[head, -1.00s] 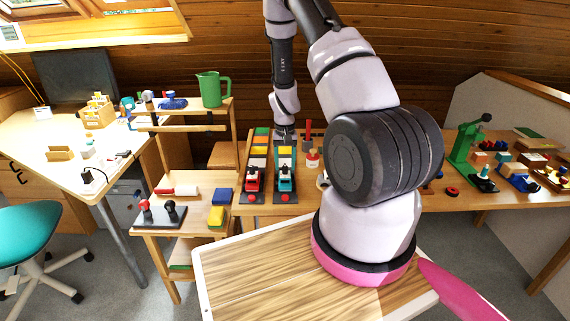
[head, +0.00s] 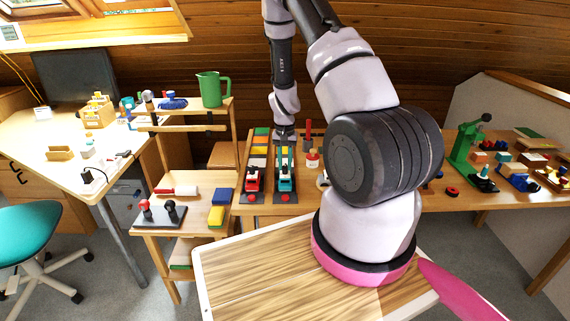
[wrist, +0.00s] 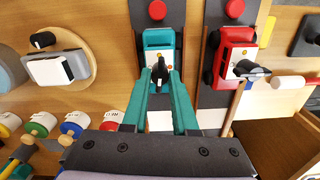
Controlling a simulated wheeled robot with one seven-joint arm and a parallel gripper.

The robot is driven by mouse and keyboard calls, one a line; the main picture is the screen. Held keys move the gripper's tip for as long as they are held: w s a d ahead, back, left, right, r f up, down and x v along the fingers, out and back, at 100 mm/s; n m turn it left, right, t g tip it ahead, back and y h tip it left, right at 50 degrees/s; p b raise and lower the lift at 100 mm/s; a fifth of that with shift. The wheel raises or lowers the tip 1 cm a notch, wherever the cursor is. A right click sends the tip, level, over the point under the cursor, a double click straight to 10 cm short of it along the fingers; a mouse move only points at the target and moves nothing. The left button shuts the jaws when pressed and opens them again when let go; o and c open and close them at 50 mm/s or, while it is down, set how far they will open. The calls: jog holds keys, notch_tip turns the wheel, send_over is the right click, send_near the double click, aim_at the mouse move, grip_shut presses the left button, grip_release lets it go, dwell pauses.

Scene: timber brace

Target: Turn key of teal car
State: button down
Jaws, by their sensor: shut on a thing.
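The teal car (head: 286,183) stands on the right-hand dark track board on the bench, and it also shows in the wrist view (wrist: 157,43). A small black key (wrist: 161,73) sticks up from the car. My gripper (wrist: 160,78) has its two teal fingers closed in on the key from both sides. In the head view my gripper (head: 285,148) is small, over the far part of the teal car's board. The fingers partly hide the car's near end in the wrist view.
A red car (head: 253,181) stands on the parallel board beside the teal one, and a red button (wrist: 157,10) lies past the teal car. A wooden shelf (head: 190,190) with a green jug (head: 211,89) stands left.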

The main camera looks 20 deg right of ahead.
jog(key=m, duration=1.3)
jog(key=shift+m, duration=2.5)
jog(key=c, duration=0.7)
grip_release()
jog(key=shift+r, duration=0.1)
